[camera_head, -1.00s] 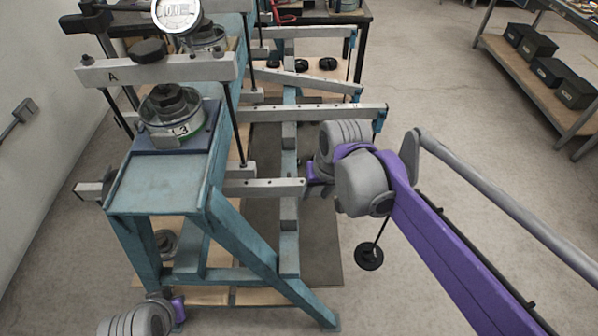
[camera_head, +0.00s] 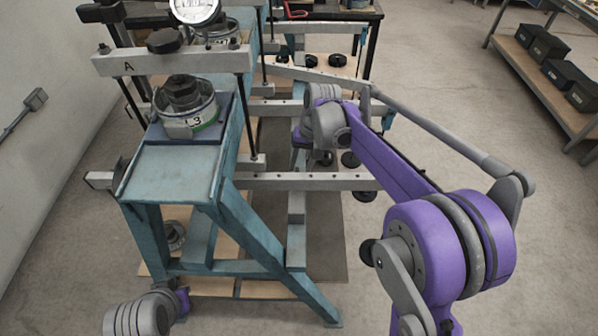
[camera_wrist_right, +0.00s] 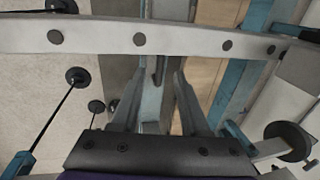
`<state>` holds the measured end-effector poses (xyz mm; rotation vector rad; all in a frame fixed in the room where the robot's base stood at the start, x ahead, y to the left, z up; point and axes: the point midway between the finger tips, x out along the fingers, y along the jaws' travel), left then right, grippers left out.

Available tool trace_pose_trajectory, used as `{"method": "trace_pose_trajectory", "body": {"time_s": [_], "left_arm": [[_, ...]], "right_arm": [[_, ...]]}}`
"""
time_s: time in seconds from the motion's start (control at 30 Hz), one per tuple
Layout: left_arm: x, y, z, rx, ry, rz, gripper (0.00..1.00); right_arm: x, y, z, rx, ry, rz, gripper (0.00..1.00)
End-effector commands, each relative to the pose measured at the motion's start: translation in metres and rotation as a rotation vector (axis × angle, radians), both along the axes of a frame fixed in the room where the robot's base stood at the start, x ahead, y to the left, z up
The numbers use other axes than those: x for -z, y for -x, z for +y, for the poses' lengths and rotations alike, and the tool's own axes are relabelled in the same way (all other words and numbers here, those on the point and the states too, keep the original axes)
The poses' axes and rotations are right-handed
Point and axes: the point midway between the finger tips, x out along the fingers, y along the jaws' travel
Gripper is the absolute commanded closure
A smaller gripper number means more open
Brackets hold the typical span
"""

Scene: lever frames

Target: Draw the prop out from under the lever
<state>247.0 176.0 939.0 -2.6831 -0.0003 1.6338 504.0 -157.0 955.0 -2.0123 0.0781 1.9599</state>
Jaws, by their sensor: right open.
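My right gripper (camera_head: 299,157) is at the second lever (camera_head: 270,107), past the front lever (camera_head: 310,181). In the right wrist view the open fingers of this gripper (camera_wrist_right: 157,95) point toward a pale lever beam (camera_wrist_right: 190,42) with dark holes, which crosses the top. A grey upright piece (camera_wrist_right: 153,98) shows between the fingers, below the beam; I cannot tell whether it is the prop or part of the frame. It does not look gripped. In the head view my arm hides the spot. My left gripper (camera_head: 183,299) is low at the left; its fingers are unclear.
Hangers with black weights (camera_wrist_right: 77,76) hang close by. A shelf with black boxes (camera_head: 548,47) stands at the right. The floor between is clear.

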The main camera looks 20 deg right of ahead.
Motion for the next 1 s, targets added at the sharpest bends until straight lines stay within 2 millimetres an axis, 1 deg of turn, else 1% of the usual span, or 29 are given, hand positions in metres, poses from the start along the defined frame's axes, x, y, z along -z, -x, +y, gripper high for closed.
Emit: {"method": "trace_pose_trajectory", "body": {"time_s": [0.03,0.2,0.33,0.57,0.6,0.67,0.7,0.83,0.87,1.0], "left_arm": [[0.001,0.000,0.000,0.000,0.000,0.001,1.00],[0.002,0.001,0.000,0.000,0.000,0.001,1.00],[0.002,0.001,0.000,0.000,0.000,0.001,1.00],[0.002,0.001,0.000,0.000,0.000,0.001,1.00],[0.002,0.001,0.000,0.000,0.000,0.001,1.00],[0.002,0.001,0.000,0.000,0.000,0.001,1.00],[0.002,0.001,0.000,0.000,0.000,0.001,1.00],[0.002,0.000,0.000,0.000,0.000,0.001,1.00],[0.002,0.000,0.000,0.000,0.000,0.001,1.00],[0.002,0.001,0.000,0.000,0.000,0.001,1.00]], "right_arm": [[0.009,0.000,0.002,-0.001,0.000,0.000,0.55],[0.028,-0.002,0.005,-0.001,0.000,0.000,0.55],[0.034,-0.002,0.007,-0.001,0.000,-0.001,0.55],[0.035,-0.002,0.007,-0.001,0.000,-0.001,0.55],[0.034,-0.002,0.007,-0.001,0.000,-0.001,0.57],[0.034,-0.002,0.007,-0.001,0.000,-0.001,0.68],[0.034,-0.002,0.007,-0.001,0.000,-0.001,0.75],[0.034,-0.002,0.007,-0.001,0.000,0.000,0.98],[0.034,-0.002,0.007,-0.001,0.000,0.000,1.00],[0.034,-0.002,0.007,-0.001,0.000,0.000,1.00]]}}
